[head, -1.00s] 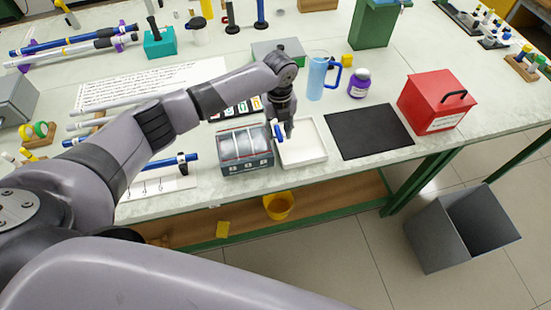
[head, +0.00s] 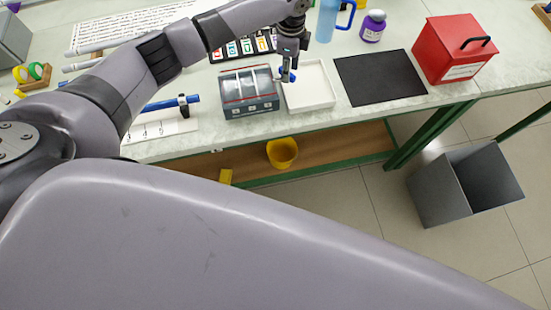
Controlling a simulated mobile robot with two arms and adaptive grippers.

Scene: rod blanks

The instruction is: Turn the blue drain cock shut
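The blue drain cock (head: 281,74) shows as small blue parts at the right side of a grey three-bay tank (head: 250,108), above a white tray (head: 325,99). My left gripper (head: 287,78) points down at the cock, with blue showing on both sides of its fingers. The fingers hide most of the cock, and I cannot tell whether they are closed on it or how far its handle is turned. My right gripper is out of view.
A black mat (head: 380,78) and a red box (head: 453,50) lie to the right. A blue jug (head: 328,20) and a purple jar (head: 373,26) stand behind. A yellow bucket (head: 282,153) is below the bench, and a grey bin (head: 465,185) stands on the floor.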

